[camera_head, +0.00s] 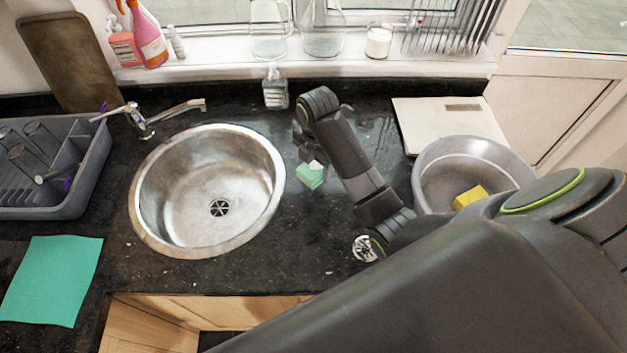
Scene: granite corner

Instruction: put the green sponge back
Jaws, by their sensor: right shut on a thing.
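The green sponge (308,178) is a small light-green block just right of the sink (272,178). My right arm reaches in from the right, and my right gripper (312,162) points down over the sponge and is shut on it. The fingers are mostly hidden by the wrist, and I cannot tell if the sponge touches the counter. A small white patch shows at the sponge's top edge. My left gripper is not in view.
A grey basin (428,160) with a yellow sponge (470,197) stands at right, close to my arm. A white board (430,125) lies behind it. A soap bottle (275,90), tap (140,122), dish rack (85,180), teal cloth (52,280) and metal strainer (364,249) are around the sink.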

